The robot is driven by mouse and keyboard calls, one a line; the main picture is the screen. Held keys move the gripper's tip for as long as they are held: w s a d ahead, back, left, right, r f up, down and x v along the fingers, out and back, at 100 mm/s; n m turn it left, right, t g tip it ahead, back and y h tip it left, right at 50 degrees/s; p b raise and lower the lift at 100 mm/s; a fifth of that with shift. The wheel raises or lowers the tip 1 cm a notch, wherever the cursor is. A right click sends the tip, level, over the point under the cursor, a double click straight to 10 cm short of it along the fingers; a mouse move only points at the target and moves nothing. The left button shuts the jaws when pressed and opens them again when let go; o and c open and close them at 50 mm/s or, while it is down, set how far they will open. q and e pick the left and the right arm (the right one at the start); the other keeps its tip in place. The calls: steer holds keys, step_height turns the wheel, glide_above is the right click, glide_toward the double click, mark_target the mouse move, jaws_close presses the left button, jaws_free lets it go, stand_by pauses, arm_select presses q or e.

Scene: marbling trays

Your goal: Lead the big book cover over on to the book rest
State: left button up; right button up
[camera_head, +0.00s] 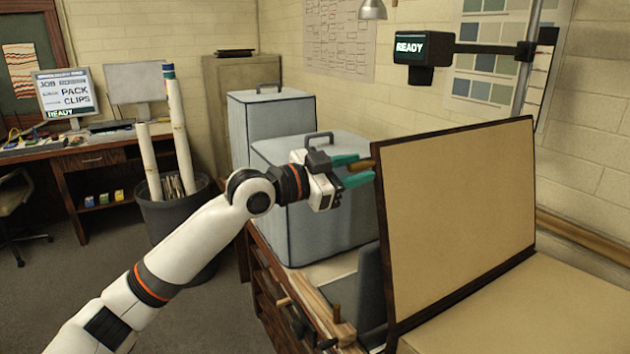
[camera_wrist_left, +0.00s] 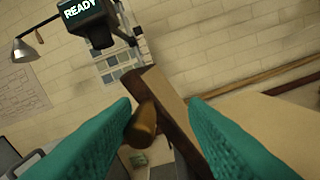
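The big book cover (camera_head: 455,215) is a tan panel with dark brown edges. It stands nearly upright along the left side of the tan book (camera_head: 545,310) and also shows edge-on in the wrist view (camera_wrist_left: 165,90). A wooden peg (camera_wrist_left: 142,127) sticks out from its near left edge. My left gripper (camera_head: 362,169) is at this peg, its teal fingers apart with the peg between them, close to one finger; a gap shows on the other side. A dark grey panel (camera_head: 370,287), possibly the book rest, stands left of the cover, partly hidden. My right gripper is not in view.
Two grey-blue covered boxes (camera_head: 325,225) (camera_head: 270,118) with handles stand left of the book. Wooden bars (camera_head: 315,300) lie at the bench's front edge. A READY display (camera_head: 423,47) hangs on an arm above the cover. Open floor lies left.

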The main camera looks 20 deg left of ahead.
arm_select(q)
steer(key=b+v, duration=0.3)
steer(key=v, duration=0.7)
steer(key=shift+s+a+b, duration=0.2)
steer(key=shift+b, duration=0.1)
stand_by(0.4)
